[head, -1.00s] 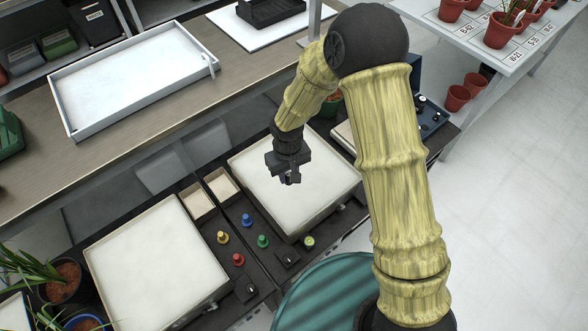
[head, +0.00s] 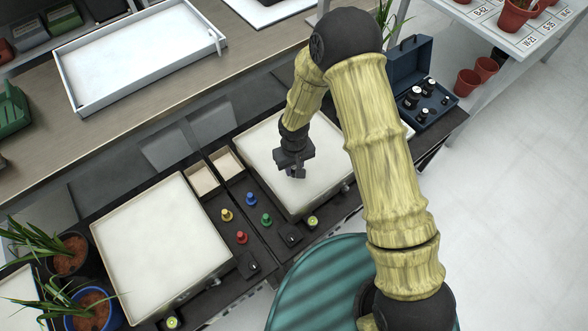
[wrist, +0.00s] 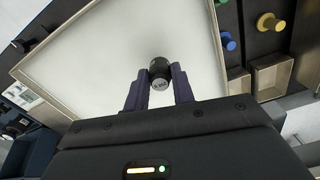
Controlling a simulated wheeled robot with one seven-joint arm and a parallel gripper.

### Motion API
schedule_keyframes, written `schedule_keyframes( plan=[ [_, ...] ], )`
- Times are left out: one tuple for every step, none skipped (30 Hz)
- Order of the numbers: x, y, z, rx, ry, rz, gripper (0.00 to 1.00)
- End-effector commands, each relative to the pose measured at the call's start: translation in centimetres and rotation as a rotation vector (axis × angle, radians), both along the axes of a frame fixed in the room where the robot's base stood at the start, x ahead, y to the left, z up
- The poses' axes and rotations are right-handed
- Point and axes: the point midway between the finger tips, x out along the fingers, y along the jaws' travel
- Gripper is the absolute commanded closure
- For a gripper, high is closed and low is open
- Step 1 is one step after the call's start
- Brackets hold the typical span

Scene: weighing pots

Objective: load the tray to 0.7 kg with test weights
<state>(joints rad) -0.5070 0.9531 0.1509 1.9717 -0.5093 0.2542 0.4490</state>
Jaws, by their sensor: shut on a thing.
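My gripper (head: 297,174) is above the right-hand white tray (head: 262,145), near its middle. In the wrist view its two fingers (wrist: 160,88) are shut on a small black test weight (wrist: 159,68) with a grey labelled end; the label is too small to read surely. I cannot tell whether the weight touches the tray. The rest of this tray (wrist: 110,50) looks empty. An open blue case (head: 440,108) with several black test weights (head: 413,97) stands to the right, partly behind my arm. A second white tray (head: 155,245) at the left is empty.
Coloured knobs, yellow (head: 226,214), blue (head: 250,198), red (head: 241,237) and green (head: 266,219), stand between the trays. Small empty boxes (head: 227,163) sit behind them. Potted plants (head: 72,255) stand at the left. A large white tray (head: 140,55) lies on the rear bench.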

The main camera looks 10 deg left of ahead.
Motion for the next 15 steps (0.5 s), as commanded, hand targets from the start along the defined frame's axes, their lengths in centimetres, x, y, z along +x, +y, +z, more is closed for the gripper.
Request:
schedule_keyframes(
  plan=[
    [-0.1,0.0,-0.9,-0.001,0.002,0.001,1.0],
    [-0.1,0.0,-1.3,-0.001,0.002,0.001,1.0],
    [0.0,0.0,-1.7,-0.001,0.0,0.001,1.0],
    [0.0,0.0,-1.9,-0.001,-0.001,0.001,1.0],
    [0.0,0.0,-2.1,0.0,0.0,0.001,1.0],
    [0.1,0.0,-2.1,0.001,-0.001,0.001,1.0],
    [0.1,0.0,-2.1,0.001,-0.002,0.0,1.0],
    [0.1,0.0,-2.1,0.001,-0.002,0.0,1.0],
    [0.1,0.0,-2.1,0.001,-0.002,0.0,1.0],
    [0.1,0.0,-2.1,0.001,-0.002,0.0,1.0],
    [0.1,0.0,-2.1,0.001,-0.002,0.0,1.0],
    [0.1,0.0,-2.1,0.001,-0.002,0.0,1.0],
    [0.1,0.0,-2.1,0.001,-0.002,0.0,1.0],
    [0.0,0.0,-2.2,0.001,-0.001,0.0,1.0],
    [0.0,0.0,-2.4,0.001,-0.001,0.0,1.0]
  ],
)
